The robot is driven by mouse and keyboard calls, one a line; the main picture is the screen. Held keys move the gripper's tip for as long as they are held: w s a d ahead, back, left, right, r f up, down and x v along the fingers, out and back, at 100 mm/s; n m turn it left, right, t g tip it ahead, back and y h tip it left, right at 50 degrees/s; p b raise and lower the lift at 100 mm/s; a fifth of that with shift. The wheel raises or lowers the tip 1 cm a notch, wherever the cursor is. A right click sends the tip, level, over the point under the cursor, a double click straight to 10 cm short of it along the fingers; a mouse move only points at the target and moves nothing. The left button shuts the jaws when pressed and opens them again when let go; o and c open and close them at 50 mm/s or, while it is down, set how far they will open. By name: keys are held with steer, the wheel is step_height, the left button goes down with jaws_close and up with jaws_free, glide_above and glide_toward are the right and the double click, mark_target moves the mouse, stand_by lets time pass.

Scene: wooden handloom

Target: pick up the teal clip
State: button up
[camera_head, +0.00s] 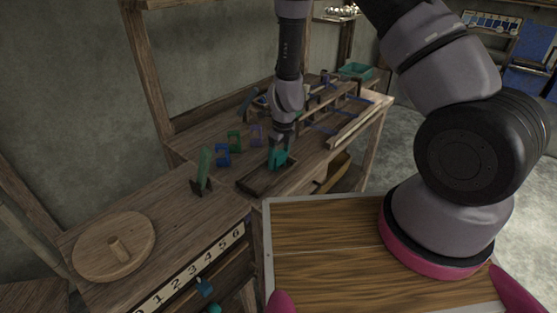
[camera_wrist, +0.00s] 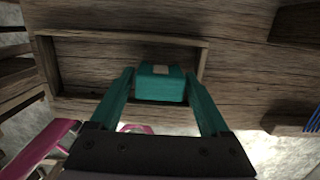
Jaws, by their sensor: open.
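The teal clip (camera_wrist: 160,84) shows in the wrist view as a boxy teal piece with a pale patch on top. It is in or over a shallow wooden tray (camera_wrist: 75,43). My gripper (camera_wrist: 160,80) is open, with one teal finger on each side of the clip; small gaps seem to show beside it. In the head view my gripper (camera_head: 279,155) points down over the tray (camera_head: 252,182). There the teal of fingers and clip runs together, so I cannot tell them apart. The clip's underside is hidden.
A blue clip (camera_head: 223,155), a green clip (camera_head: 234,141) and a purple clip (camera_head: 256,132) stand left of my gripper. A green upright piece (camera_head: 204,165) stands nearer. A wooden disc with a peg (camera_head: 113,245) lies front left. Loom bars (camera_head: 355,125) are at right.

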steer(key=shift+f, duration=0.5)
steer(key=c, duration=1.1)
steer(key=shift+r, duration=0.15)
